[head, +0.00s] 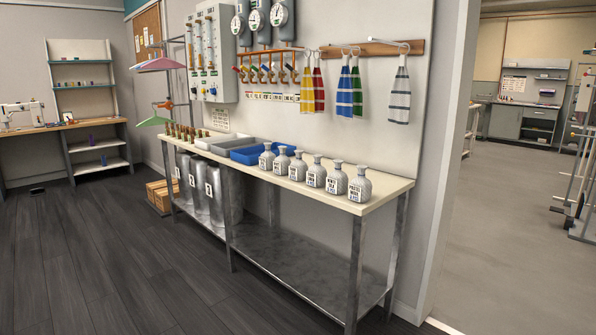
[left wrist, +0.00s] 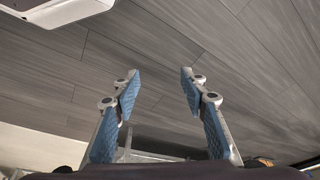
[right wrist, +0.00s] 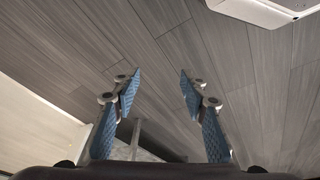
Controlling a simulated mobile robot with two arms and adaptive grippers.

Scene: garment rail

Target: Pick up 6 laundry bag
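Several small grey vessels or bags with narrow necks and white printed labels stand in a row on the table's front right part; the nearest labelled bag (head: 360,185) is closest to the right end, and the farthest labelled bag (head: 267,157) is by the blue tray. The labels are too small to read surely, and I see no clear 6. My left gripper (left wrist: 160,74) and right gripper (right wrist: 158,74) are open and empty over dark floor. Neither shows in the head view.
A long metal table (head: 388,192) carries a blue tray (head: 258,154), a grey tray (head: 207,144) and small brown items. Metal bins (head: 213,190) stand beneath. Striped cloths (head: 399,95) hang on the wall above. Open dark floor (head: 110,260) lies left and in front; a doorway opens right.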

